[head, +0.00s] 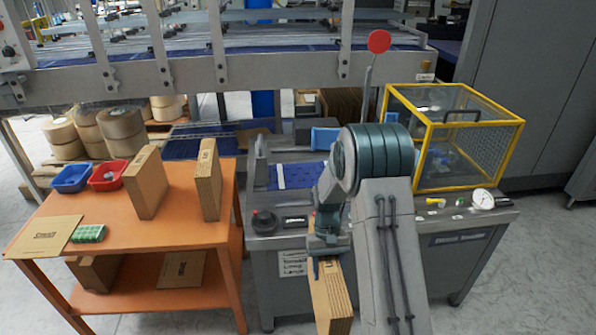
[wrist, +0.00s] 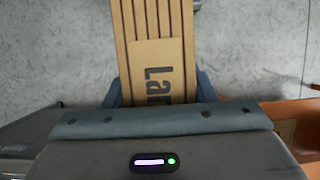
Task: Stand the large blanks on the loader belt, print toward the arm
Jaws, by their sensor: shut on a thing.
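My gripper (head: 328,262) is shut on a stack of brown cardboard blanks (head: 331,300) in front of the loader's cabinet. In the wrist view the held blanks (wrist: 155,55) lie between the two fingers, with "Lar" readable on a front panel and the rest of the word hidden. The loader belt (head: 300,174) is a blue strip on the machine, partly hidden by my arm; I see no blanks on its visible part. Two more stacks of blanks stand upright on the orange table, a wide one (head: 146,184) and a narrower one (head: 207,180).
The orange table (head: 190,240) also holds a blue bin (head: 71,178), a red bin (head: 107,176), a flat printed blank (head: 44,236) and a green item (head: 88,233). A yellow-framed guard cage (head: 470,92) stands right of the belt. A red-topped post (head: 379,41) rises behind my arm.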

